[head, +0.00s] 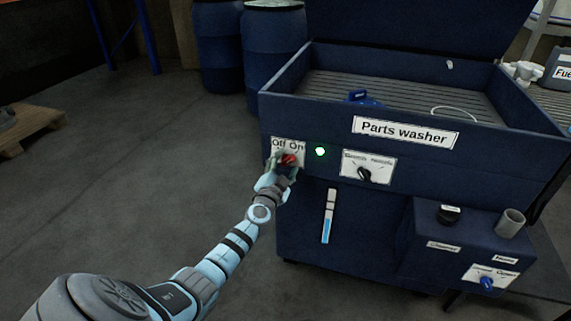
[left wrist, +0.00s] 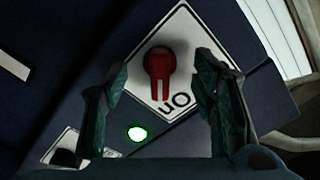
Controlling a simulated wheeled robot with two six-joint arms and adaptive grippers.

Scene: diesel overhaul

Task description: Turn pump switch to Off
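The parts washer (head: 405,131) is a dark blue cabinet. On its front left is a white plate (head: 289,146) marked Off and On. The red pump switch knob (head: 289,159) sits on that plate, partly covered by my left gripper (head: 280,172) in the head view. In the left wrist view, the red knob (left wrist: 158,70) shows between the two separated fingers of my left gripper (left wrist: 162,78). The narrow end of the knob lies near the word On; the word Off is hidden there. I cannot tell whether the fingers touch the knob. My right gripper is not in view.
A green lamp (head: 320,152) glows right of the switch, and a second plate with a black knob (head: 364,174) is beyond it. A lower box (head: 465,240) juts out at right. Blue barrels (head: 273,45) stand behind.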

